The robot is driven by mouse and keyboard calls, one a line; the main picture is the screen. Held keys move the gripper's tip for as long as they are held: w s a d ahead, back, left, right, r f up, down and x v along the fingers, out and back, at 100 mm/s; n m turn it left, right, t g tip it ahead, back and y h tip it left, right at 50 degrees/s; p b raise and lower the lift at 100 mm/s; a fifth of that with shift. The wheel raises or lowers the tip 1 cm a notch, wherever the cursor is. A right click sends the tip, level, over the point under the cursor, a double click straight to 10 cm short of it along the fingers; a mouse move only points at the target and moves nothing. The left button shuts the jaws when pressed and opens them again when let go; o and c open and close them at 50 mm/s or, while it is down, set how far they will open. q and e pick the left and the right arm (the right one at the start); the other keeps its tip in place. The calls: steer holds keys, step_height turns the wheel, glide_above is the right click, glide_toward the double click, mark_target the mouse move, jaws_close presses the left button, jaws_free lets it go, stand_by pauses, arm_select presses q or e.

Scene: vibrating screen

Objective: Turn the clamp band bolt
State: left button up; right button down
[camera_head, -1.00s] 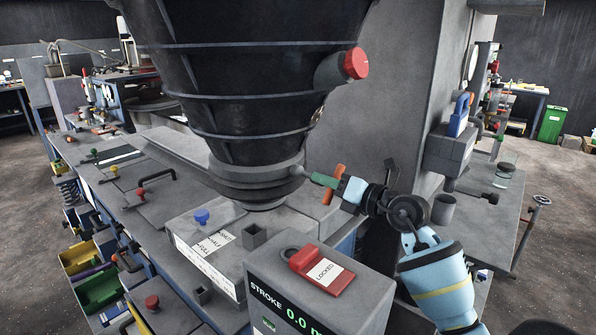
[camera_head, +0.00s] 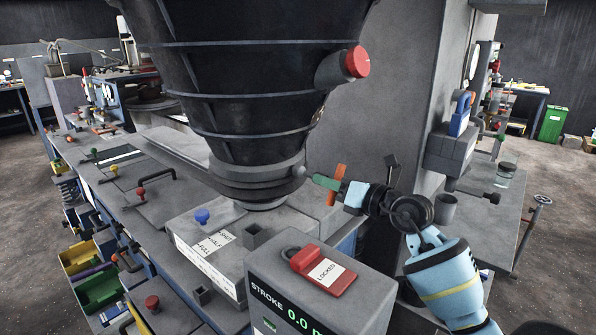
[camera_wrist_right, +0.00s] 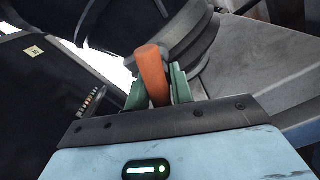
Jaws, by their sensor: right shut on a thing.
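The clamp band (camera_head: 250,172) is a grey ring around the narrow lower end of the black hopper (camera_head: 250,90). Its bolt end (camera_head: 299,171) shows as a small round grey knob on the band's right side. An orange bar handle (camera_head: 335,184) stands beside it, slightly tilted. My right gripper (camera_head: 325,181) reaches in from the right with green fingers at the handle. In the right wrist view the orange handle (camera_wrist_right: 152,70) sits between the green fingers of my gripper (camera_wrist_right: 159,90), which is shut on it. The handle's join to the bolt is hidden. My left gripper is not in view.
A grey wall or column (camera_head: 425,110) rises behind the arm. A red-capped stub (camera_head: 355,62) sticks out from the hopper above.

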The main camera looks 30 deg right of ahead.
steer(key=shift+v, duration=1.35)
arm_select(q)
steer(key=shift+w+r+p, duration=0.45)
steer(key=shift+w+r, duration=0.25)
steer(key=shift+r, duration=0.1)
arm_select(e)
steer(key=shift+v, duration=0.95)
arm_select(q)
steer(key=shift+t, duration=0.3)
